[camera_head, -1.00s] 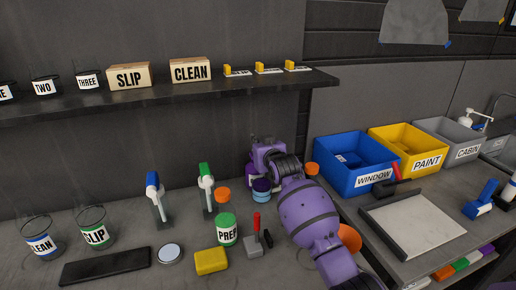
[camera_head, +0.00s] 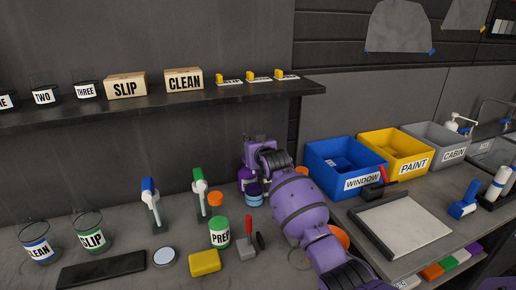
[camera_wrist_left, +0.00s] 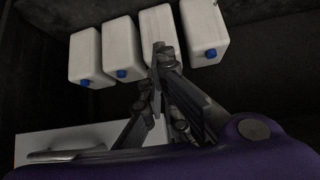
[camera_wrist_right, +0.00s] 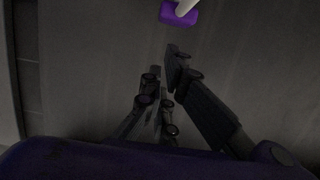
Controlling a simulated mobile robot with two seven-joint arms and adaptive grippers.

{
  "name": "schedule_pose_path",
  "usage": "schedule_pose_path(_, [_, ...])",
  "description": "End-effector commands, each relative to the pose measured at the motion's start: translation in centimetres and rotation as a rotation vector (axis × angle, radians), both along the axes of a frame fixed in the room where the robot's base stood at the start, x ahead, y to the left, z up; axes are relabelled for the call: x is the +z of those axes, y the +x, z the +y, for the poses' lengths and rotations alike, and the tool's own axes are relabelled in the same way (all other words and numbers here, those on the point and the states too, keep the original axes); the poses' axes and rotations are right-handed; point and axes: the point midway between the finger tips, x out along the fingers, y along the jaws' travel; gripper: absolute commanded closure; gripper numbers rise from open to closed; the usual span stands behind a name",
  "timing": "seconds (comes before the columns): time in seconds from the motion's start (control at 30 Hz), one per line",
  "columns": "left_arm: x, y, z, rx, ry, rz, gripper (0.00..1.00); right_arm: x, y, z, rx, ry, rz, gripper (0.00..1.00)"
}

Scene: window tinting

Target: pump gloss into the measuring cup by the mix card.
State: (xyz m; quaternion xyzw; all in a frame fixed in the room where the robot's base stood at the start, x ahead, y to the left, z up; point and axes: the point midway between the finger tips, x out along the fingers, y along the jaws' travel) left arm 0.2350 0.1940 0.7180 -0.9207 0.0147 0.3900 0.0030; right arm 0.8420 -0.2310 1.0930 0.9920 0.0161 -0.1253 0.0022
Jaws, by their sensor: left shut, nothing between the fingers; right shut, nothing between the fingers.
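No label reading gloss and no mix card can be made out. My left gripper (camera_wrist_left: 158,62) is shut and empty, near white jugs with blue caps (camera_wrist_left: 157,32).
Blue-topped (camera_head: 151,199) and green-topped (camera_head: 200,190) spray-like tools, a PREP jar (camera_head: 219,234), a yellow sponge (camera_head: 204,262) and a red-handled tool (camera_head: 248,237) crowd the counter. A WINDOW bin (camera_head: 343,166) and a white tray (camera_head: 404,228) stand right.

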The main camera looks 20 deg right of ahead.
Motion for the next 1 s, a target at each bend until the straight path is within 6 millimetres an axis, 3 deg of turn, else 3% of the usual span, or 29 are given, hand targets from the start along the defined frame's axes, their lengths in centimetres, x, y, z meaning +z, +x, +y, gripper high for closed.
schedule_pose_path(0.03, [0.6, 0.1, 0.0, -0.004, 0.0, -0.006, 1.0, 1.8, -0.9, 0.0, 0.0, 0.001, -0.016, 1.0])
schedule_pose_path(0.3, [0.3, -0.1, -0.2, -0.017, 0.003, 0.007, 1.0, 2.4, -6.2, -0.2, 0.001, 0.001, -0.01, 1.0])
schedule_pose_path(0.5, [0.7, 0.2, -0.6, -0.02, -0.003, -0.001, 1.0, 3.0, -8.8, -0.3, 0.001, 0.001, -0.009, 1.0])
schedule_pose_path(1.0, [0.9, 0.5, -0.5, -0.013, -0.005, -0.009, 1.0, 3.2, -9.7, -0.3, 0.001, 0.001, -0.009, 1.0])
